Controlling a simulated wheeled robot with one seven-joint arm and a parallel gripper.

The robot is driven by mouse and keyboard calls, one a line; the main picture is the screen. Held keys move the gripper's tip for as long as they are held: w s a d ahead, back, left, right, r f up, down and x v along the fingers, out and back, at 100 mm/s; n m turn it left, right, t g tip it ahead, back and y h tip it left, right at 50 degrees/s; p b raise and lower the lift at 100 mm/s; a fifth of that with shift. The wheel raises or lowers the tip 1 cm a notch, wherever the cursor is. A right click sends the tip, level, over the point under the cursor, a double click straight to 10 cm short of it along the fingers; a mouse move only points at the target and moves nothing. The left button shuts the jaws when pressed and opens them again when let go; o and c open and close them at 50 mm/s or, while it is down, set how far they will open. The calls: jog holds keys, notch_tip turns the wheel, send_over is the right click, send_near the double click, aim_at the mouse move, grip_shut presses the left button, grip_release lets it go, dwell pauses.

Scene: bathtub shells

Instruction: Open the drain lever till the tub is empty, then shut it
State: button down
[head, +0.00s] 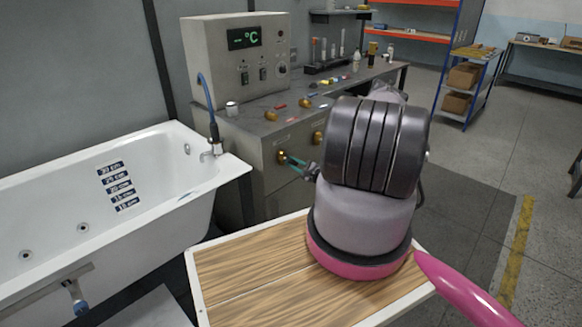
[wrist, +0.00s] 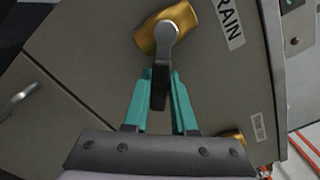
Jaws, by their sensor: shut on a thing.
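The drain lever (wrist: 158,88) is a dark handle on a grey pivot in front of a brass valve body (wrist: 150,36), beside a label of which "RAIN" shows. My gripper (wrist: 161,78) has its teal fingers on either side of the handle, shut on it. The handle points down toward my gripper in the wrist view. In the head view my gripper (head: 297,163) reaches the brass valve (head: 282,157) on the grey cabinet front. The white tub (head: 150,225) is at left, with depth labels (head: 118,187) on its inner wall. I cannot make out any water surface in it.
A control box (head: 236,60) with a lit °C display stands on the cabinet top. Another brass valve (head: 317,137) is right of the gripped one. My wood-topped base is in front. Open floor (head: 470,200) lies to the right, with shelves behind.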

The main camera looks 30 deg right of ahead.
jog(key=n, duration=0.1)
jog(key=r+n, duration=0.1)
jog(key=n, duration=0.1)
jog(key=shift+w+d+r+n, duration=0.15)
jog(key=shift+d+r+n, duration=0.1)
jog(key=shift+d+n, duration=0.15)
jog(key=shift+d+r+n, duration=0.1)
jog(key=shift+r+n, duration=0.3)
jog(key=shift+n, duration=0.5)
jog(key=shift+r+n, duration=0.4)
jog(key=shift+n, duration=0.5)
jog(key=shift+r, duration=0.1)
jog(key=c, duration=0.7)
grip_release()
jog(key=v, duration=1)
jog(key=shift+s+d, duration=0.15)
jog(key=shift+s, duration=0.2)
